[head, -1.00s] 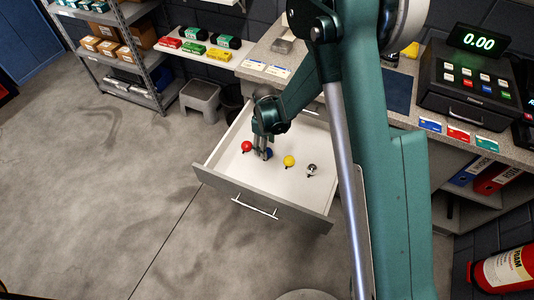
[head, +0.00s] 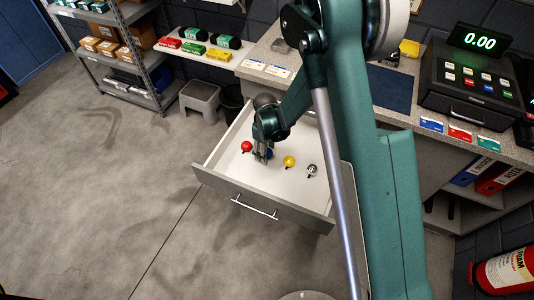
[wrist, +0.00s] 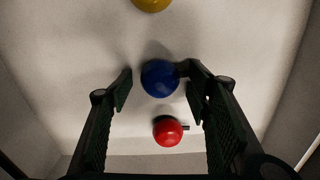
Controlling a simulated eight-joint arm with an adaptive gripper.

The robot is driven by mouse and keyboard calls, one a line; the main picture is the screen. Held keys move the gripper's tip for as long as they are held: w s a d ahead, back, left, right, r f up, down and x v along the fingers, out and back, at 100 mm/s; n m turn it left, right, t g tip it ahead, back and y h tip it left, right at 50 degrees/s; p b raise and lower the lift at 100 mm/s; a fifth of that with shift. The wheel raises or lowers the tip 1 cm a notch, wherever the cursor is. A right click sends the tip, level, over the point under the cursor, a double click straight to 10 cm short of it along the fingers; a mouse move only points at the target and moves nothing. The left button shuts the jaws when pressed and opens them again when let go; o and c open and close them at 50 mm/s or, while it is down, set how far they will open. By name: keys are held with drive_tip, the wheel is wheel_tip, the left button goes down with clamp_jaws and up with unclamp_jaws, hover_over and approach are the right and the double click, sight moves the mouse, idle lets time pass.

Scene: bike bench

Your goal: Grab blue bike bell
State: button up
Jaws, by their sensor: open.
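The blue bike bell (wrist: 159,78) sits on the white floor of the open drawer (head: 222,160). In the wrist view it lies between the tips of my gripper (wrist: 156,84), nearer the right finger, which looks very close to it; I cannot tell whether they touch. In the head view my gripper (head: 262,153) points down into the drawer and hides most of the blue bell (head: 269,153). My gripper is open and holds nothing.
A red bell (head: 246,147) lies left of my gripper in the drawer. A yellow bell (head: 289,161) and a silver bell (head: 311,170) lie to its right. The drawer's side walls and front panel (head: 262,200) surround them. The counter (head: 262,60) stands behind.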

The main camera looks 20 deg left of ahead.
drive_tip(key=c, duration=1)
drive_tip(key=shift+r+p, duration=0.9)
drive_tip(key=shift+r, duration=4.15)
